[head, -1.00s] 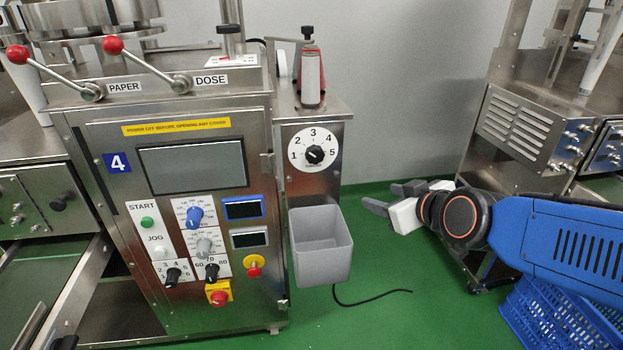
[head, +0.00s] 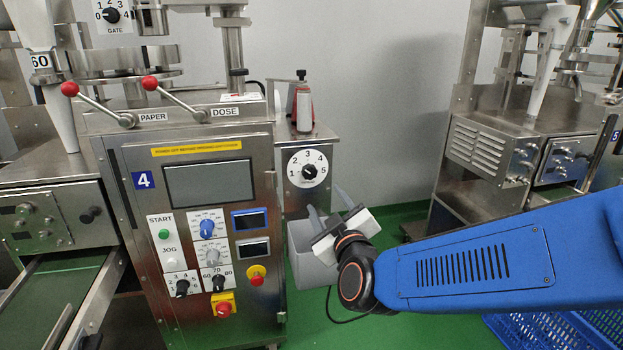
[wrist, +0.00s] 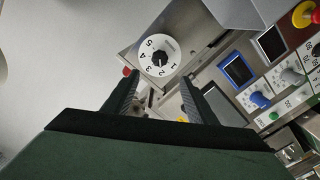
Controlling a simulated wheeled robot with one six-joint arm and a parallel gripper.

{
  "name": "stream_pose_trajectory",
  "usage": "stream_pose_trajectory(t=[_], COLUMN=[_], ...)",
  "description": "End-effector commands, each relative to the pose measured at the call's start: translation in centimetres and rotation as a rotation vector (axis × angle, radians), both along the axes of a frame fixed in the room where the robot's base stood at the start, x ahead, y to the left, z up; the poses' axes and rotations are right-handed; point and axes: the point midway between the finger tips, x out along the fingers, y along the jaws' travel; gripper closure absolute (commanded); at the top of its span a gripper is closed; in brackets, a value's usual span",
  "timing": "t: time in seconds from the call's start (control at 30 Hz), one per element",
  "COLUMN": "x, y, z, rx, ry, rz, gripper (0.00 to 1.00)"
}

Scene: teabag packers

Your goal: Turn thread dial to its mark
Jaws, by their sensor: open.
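The thread dial (head: 308,170) is a round white plate numbered 1 to 5 with a black knob in its middle. It sits on the steel side box of machine 4, below a red and grey part. I cannot tell for certain where the knob points, and no separate mark is clear. In the wrist view the dial (wrist: 160,47) appears tilted, beyond and between my fingertips. My gripper (head: 328,207) is open and empty, in front of and slightly below right of the dial in the head view. Its two dark fingers also show in the wrist view (wrist: 159,80), apart from the knob.
A grey bin (head: 302,262) hangs below the dial, partly hidden by my gripper. The control panel with knobs, screens and a red stop button (head: 223,309) is to the left. Another machine (head: 490,150) stands at right, with a blue crate (head: 560,330) below. Green floor lies between.

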Motion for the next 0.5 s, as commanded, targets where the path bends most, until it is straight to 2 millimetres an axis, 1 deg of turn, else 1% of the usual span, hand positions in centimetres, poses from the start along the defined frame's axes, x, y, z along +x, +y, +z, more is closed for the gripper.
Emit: stream_pose_trajectory(t=[0.03,0.5], x=[0.8,8.0], y=[0.1,2.2], z=[-0.1,-0.1], rx=[0.000,0.001], ry=[0.001,0.002], rz=[-0.003,-0.001], gripper=[0.48,0.48])
